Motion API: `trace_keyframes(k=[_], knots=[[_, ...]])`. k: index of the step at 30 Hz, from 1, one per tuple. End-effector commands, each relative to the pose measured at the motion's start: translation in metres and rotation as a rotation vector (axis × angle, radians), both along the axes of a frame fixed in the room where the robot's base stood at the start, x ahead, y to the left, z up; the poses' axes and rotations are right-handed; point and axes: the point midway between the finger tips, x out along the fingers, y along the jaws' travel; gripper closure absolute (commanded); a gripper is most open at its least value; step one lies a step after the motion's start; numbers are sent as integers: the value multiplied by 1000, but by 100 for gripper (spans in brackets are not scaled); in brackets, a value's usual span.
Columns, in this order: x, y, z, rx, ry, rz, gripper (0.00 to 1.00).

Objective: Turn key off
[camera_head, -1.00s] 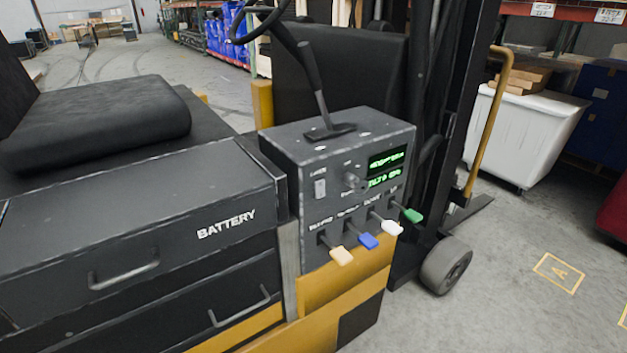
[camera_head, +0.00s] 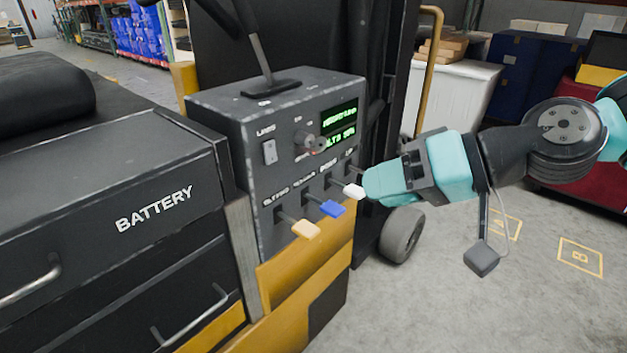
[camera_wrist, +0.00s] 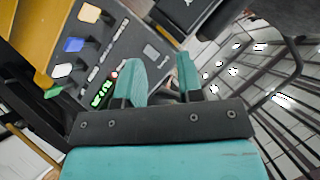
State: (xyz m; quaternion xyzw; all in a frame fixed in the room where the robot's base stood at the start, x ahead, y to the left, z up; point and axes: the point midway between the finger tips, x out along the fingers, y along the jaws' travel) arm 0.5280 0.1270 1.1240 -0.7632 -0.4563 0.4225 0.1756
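The key (camera_head: 316,144) sits in a round switch on the upper front of the dark control box (camera_head: 215,100), left of the lit green display (camera_head: 338,127). The key's turn position is too small to tell. My gripper (camera_head: 371,184) is right of the box, pointing left at it, near the white lever and apart from the key. In the wrist view my gripper (camera_wrist: 161,78) shows two teal fingers spread apart with nothing between them. The display (camera_wrist: 102,94) lies left of the fingers there, and the near finger partly covers the key area.
Yellow (camera_head: 305,230), blue (camera_head: 333,208) and white (camera_head: 354,191) levers stick out below the key. A green lever (camera_wrist: 53,91) shows only in the wrist view. A lights switch (camera_head: 269,152) is left of the key. A tall lever (camera_head: 262,55) stands on the box.

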Motion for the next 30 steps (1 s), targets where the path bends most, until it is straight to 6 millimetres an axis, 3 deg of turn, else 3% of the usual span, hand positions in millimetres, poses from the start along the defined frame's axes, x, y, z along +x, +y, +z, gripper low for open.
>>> trace_keyframes(k=[1, 6, 10, 14, 20, 30], knots=[[25, -1, -37, 105, -3, -70, 66], [89, -21, -61, 395, -33, -292, 66], [115, -40, -68, 510, -43, -406, 66], [126, -42, -66, 546, -47, -443, 66], [145, -15, -61, 547, -45, -438, 66], [193, 47, -61, 545, -47, -437, 66]])
